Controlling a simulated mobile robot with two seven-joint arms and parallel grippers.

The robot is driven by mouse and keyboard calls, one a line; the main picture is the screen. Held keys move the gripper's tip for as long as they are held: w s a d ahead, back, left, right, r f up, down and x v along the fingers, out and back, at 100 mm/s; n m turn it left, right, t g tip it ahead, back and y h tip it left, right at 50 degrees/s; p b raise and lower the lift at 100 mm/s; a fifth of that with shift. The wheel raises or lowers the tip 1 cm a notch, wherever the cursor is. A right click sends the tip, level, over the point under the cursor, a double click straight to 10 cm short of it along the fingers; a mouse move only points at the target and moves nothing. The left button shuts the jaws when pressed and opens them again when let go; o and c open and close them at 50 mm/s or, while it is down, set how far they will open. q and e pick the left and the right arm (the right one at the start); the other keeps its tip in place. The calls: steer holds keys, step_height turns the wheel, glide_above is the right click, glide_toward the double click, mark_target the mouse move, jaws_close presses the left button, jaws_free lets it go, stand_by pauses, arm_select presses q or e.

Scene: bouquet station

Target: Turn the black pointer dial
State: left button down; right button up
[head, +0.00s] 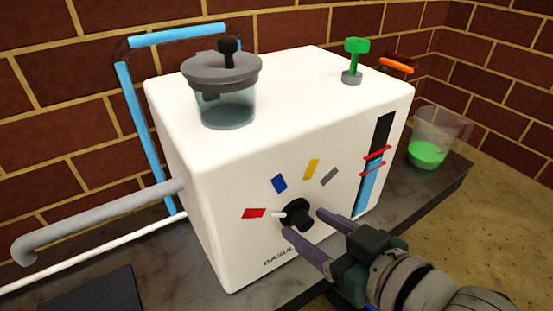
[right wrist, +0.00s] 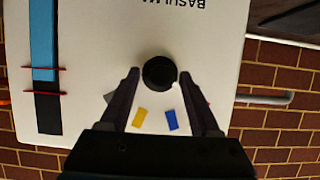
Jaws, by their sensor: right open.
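The black pointer dial (head: 296,214) is on the front face of the white box (head: 215,190). Its white pointer tip extends left, toward the red mark (head: 254,213). Blue (head: 279,184), yellow (head: 312,169) and grey (head: 331,175) marks continue the arc above it. My right gripper (head: 304,223) is open, with its fingers reaching toward the dial from the lower right. In the right wrist view the round dial (right wrist: 160,73) shows between the two spread fingertips, with a gap on each side. My left gripper is not in view.
A lidded glass jar (head: 225,100) and a green knob (head: 354,60) stand on the box. A level gauge (head: 375,160) is at its right. A beaker of green liquid (head: 430,150) stands right of the box. A grey pipe (head: 100,215) leaves the left side.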

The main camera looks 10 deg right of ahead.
steer(key=shift+w, duration=0.1)
jaws_close()
stand_by(0.5)
